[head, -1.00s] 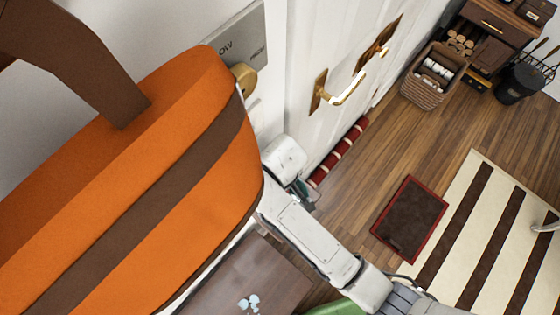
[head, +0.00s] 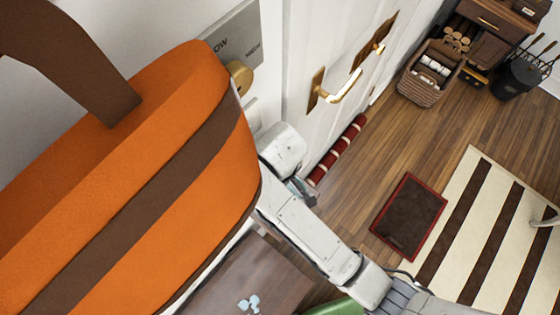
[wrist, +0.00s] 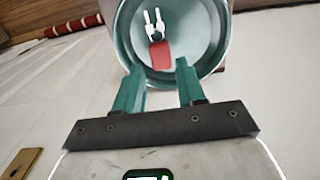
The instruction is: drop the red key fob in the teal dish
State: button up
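In the wrist view, the teal dish (wrist: 215,62) is a round bowl with a pale grey-green inside. The red key fob (wrist: 160,56), with light keys attached, appears to lie inside it on the bottom. My gripper (wrist: 160,65) has its two teal fingers spread apart at the dish's near side. The fob shows beyond and between the fingertips, with a gap on either side, and neither finger grips it. In the head view, the dish and fob are not visible, and a large orange bag fills the left side beside my arm.
The orange and brown bag (head: 215,160) stands close to my arm. A white door with a brass handle (head: 345,88) is behind it. A red striped roll (head: 338,150) lies along the door's foot. A dark mat (head: 409,215) and a striped rug (head: 480,235) lie on the open wood floor.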

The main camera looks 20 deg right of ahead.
jog(key=shift+r, duration=1.9)
jog(key=shift+d, duration=0.1)
jog(key=s+d+f+m, duration=0.1)
jog(key=s+d+m, duration=0.2)
jog(key=s+d, duration=0.3)
jog(key=s+d+m+t, duration=0.1)
jog(key=s+d+m, duration=0.3)
jog(key=d, duration=1.1)
jog(key=s, duration=0.2)
jog(key=shift+s+d+f+m, duration=0.15)
jog(key=shift+s+f+m, duration=0.15)
jog(key=shift+s+f, duration=0.1)
